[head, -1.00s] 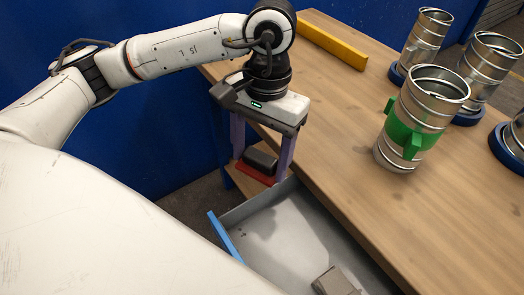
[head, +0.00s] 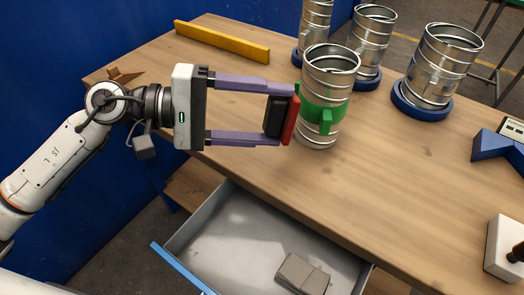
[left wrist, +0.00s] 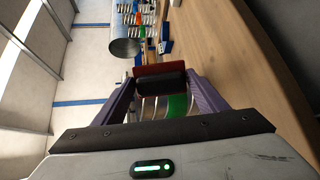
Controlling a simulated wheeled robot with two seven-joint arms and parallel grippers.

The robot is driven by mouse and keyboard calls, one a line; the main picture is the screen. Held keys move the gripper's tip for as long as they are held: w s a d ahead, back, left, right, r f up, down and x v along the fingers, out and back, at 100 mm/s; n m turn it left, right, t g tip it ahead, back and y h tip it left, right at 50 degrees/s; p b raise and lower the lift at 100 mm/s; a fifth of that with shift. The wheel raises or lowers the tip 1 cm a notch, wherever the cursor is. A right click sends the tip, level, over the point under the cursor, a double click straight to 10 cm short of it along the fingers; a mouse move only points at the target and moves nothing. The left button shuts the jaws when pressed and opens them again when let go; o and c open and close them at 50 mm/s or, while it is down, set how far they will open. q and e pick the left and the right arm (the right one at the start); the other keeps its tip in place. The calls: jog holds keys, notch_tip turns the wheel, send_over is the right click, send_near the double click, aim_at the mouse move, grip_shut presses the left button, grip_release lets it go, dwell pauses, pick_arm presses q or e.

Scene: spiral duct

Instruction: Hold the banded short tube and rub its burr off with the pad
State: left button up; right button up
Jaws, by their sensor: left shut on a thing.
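The banded short tube (head: 318,130) is a ribbed silver cylinder with a green band (head: 322,112). It stands upright near the table's front edge. My left gripper (head: 278,117) is shut on the pad, a black block with a red face (head: 291,120). The pad is held level with the green band, its red face at the tube's left side; I cannot tell whether they touch. The left wrist view shows the pad (left wrist: 161,77) between the fingers and part of the green band (left wrist: 178,105). I cannot make out a burr. My right gripper is out of view.
Several other silver tubes (head: 438,65) stand in blue rings behind and right. A yellow bar (head: 221,41) lies at the back left. An open grey drawer (head: 225,240) below holds a grey block (head: 302,274). The table's right part has a white box (head: 506,250).

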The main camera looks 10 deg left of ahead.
pick_arm(q)
jog(key=w+a+r+n+t, duration=0.2)
jog(key=w+a+t, duration=0.1)
jog(key=a+t, duration=0.1)
jog(key=shift+w+a+r+t, duration=0.15)
jog(key=shift+w+r+t, duration=0.05)
jog(key=shift+w+t, duration=0.1)
jog(key=shift+w+x, duration=0.2)
jog(key=shift+x, duration=2.2)
jog(key=shift+a, duration=0.1)
